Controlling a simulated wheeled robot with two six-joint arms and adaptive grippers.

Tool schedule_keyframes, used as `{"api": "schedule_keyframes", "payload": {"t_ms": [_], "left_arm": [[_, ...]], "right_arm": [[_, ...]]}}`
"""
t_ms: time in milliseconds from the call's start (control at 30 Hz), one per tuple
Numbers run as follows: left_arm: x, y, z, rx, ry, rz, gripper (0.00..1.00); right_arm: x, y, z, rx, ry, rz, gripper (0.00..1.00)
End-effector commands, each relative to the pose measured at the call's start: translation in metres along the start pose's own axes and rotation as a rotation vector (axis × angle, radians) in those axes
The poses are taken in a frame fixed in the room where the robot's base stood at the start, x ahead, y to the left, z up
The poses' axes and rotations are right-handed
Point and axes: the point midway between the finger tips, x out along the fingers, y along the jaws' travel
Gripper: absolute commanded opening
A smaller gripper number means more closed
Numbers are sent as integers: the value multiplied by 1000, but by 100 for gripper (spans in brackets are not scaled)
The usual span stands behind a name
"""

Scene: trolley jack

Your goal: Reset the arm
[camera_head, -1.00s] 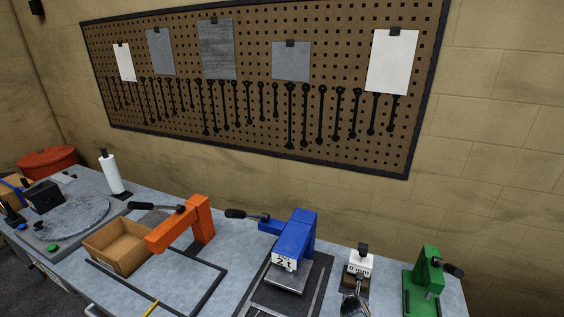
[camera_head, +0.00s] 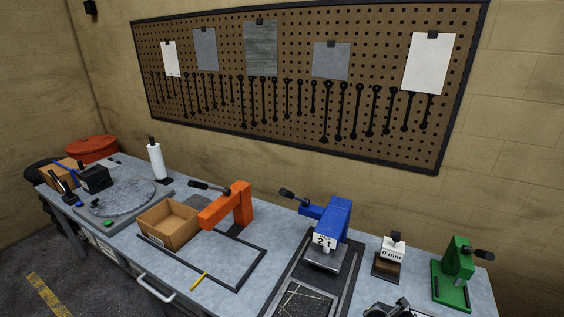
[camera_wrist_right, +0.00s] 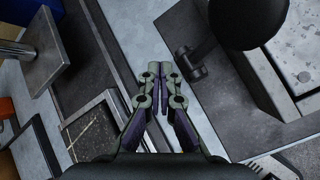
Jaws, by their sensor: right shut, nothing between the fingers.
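My right gripper (camera_head: 392,309) is at the bottom edge of the head view, in front of the small block marked "0 mm" (camera_head: 391,253) and apart from it. In the right wrist view its fingers (camera_wrist_right: 160,76) are together with nothing between them. A black lever with a round end (camera_wrist_right: 206,52) lies just beyond and right of the fingertips; I cannot tell which device it belongs to. My left gripper is not in either view.
A blue press marked "2 t" (camera_head: 328,219), an orange press (camera_head: 236,205), a green press (camera_head: 457,262) and an open cardboard box (camera_head: 168,228) stand on the bench. A yellow pencil-like stick (camera_head: 198,281) lies at the front. A pegboard (camera_head: 300,110) hangs behind.

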Motion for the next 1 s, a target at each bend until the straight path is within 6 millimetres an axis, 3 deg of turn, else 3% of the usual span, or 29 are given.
{"api": "schedule_keyframes", "payload": {"t_ms": [167,300,500,967,1000], "left_arm": [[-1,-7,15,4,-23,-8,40],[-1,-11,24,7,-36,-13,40],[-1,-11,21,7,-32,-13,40],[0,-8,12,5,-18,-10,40],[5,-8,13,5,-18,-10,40]], "right_arm": [[-38,-27,-5,406,40,-51,0],[-86,-51,-14,833,81,-124,0],[-150,-74,-25,1310,115,-235,0],[-257,-102,-42,1937,111,-459,0],[-241,-106,-49,1936,105,-466,0]]}}
